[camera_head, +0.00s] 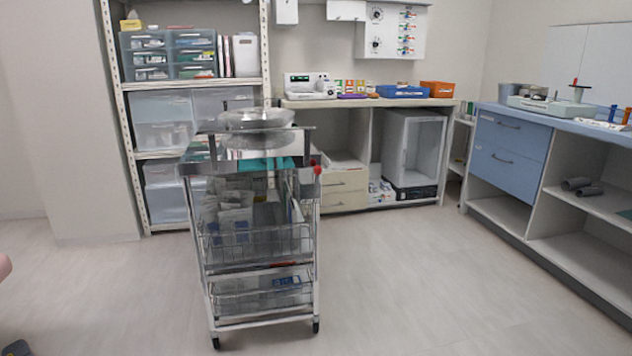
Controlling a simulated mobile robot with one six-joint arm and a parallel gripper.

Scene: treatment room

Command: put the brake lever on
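A metal wire-basket trolley (262,322) stands on the floor left of centre. Two dark casters show at its near feet, a left one (216,342) and a right one (316,327). They are too small to make out a brake lever or its position. The far casters are hidden behind the trolley's lower frame. A small red part (317,168) shows at the trolley's upper right; I cannot tell what it is. My gripper is not in view.
Open floor (420,280) lies in front and to the right of the trolley. A storage rack (127,150) and a counter (370,102) stand behind it. A blue-fronted counter (510,140) is at right. Partly cut-off objects, one pinkish (4,266), one dark (16,348), sit at the left edge.

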